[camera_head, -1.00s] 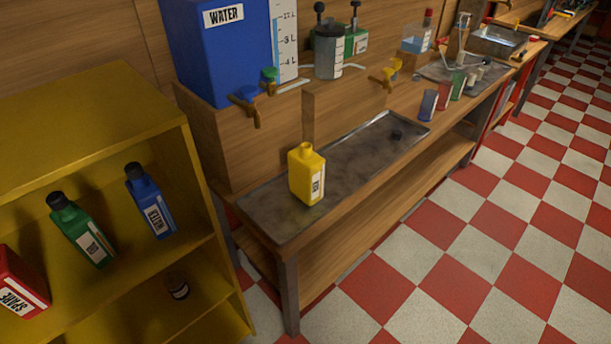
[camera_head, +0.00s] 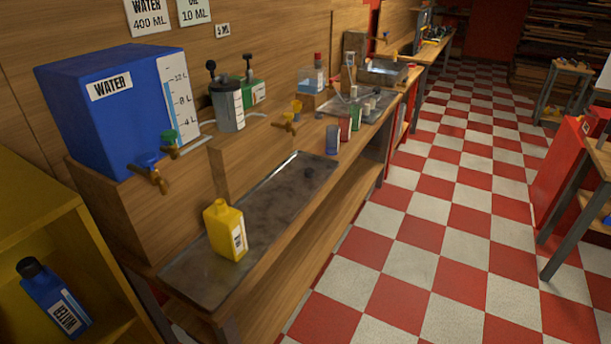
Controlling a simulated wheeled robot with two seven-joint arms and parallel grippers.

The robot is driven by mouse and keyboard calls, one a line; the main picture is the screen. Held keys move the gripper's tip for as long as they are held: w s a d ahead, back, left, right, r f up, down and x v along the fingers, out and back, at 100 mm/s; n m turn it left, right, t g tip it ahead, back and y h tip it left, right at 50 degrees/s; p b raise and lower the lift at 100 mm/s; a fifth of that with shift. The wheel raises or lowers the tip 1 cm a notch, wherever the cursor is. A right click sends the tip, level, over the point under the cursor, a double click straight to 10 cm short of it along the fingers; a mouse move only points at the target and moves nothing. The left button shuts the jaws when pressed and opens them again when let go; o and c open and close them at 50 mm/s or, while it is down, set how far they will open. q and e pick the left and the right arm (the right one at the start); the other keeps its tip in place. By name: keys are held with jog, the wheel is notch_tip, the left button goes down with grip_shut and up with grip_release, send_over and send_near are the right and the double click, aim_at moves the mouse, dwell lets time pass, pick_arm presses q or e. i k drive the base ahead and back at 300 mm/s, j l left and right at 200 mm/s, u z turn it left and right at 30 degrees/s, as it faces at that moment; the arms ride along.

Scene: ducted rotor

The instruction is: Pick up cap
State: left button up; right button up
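A yellow bottle (camera_head: 224,231) stands upright on the near part of a long, shallow metal tray (camera_head: 190,284) on the workbench. No cap shows on its neck. A small dark spot (camera_head: 308,172) lies at the far end of the tray; I cannot tell whether it is a cap or a drain. A blue bottle (camera_head: 52,300) with a dark cap (camera_head: 30,267) stands tilted in the picture on the yellow shelf at lower left. Neither of my grippers is in view.
A blue water tank (camera_head: 95,120) with taps stands on a raised wooden ledge behind the tray. Small coloured cups (camera_head: 345,130) stand farther along the bench. A yellow shelf (camera_head: 40,215) is at left. The checkered floor (camera_head: 430,240) is clear; red furniture (camera_head: 565,170) stands at right.

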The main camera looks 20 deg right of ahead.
aim_at(309, 173)
jog(key=i+l+u, duration=0.15)
jog(key=l, duration=0.2)
jog(key=i+l+u, duration=0.2)
jog(key=l, duration=0.2)
jog(key=i+l+u, duration=0.15)
jog(key=l, duration=0.25)
jog(key=i+l+u, duration=0.2)
jog(key=l, duration=0.25)
jog(key=k+j, duration=0.05)
jog(key=k, duration=0.05)
